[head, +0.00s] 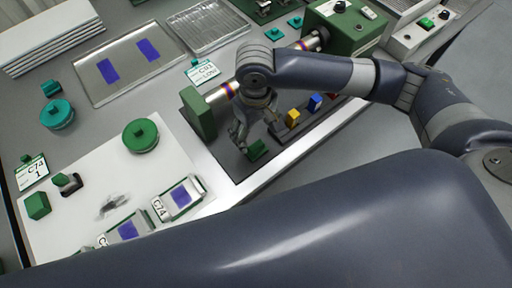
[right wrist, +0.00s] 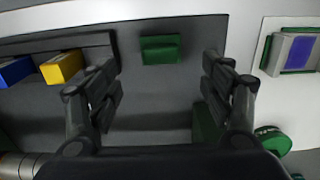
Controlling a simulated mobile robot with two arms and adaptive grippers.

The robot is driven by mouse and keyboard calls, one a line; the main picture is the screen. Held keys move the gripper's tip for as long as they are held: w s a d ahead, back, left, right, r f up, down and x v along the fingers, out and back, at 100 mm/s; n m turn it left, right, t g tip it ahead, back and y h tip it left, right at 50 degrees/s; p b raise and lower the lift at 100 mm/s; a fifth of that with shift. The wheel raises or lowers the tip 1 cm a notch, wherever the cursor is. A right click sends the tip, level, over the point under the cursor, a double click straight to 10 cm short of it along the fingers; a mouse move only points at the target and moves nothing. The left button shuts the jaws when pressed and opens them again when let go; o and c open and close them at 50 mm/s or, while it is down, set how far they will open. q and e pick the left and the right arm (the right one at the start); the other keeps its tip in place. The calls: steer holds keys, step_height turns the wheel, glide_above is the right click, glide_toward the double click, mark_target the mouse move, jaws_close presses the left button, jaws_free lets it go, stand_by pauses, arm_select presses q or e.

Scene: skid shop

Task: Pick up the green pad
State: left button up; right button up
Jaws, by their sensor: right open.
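The green pad (head: 257,149) is a small green block on the dark grey strip, at the near end of a row of coloured blocks. In the right wrist view the green pad (right wrist: 160,49) lies ahead of the fingertips, roughly centred between them, with a visible gap on both sides. My right gripper (head: 244,135) is beside and above the pad in the head view. In the right wrist view my right gripper (right wrist: 163,75) is open with nothing between its fingers. My left gripper is in neither view.
A yellow block (head: 292,118) and a blue block (head: 315,102) stand close by in the rack. A green machine block (head: 200,113) with a metal cylinder is just left of the gripper. A round green knob (head: 141,135) sits on the white board (head: 85,208).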

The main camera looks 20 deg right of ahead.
mark_target(256, 145)
steer(key=f, duration=0.7)
steer(key=shift+s+f, duration=0.2)
steer(key=shift+s, duration=0.05)
steer(key=c, duration=1.1)
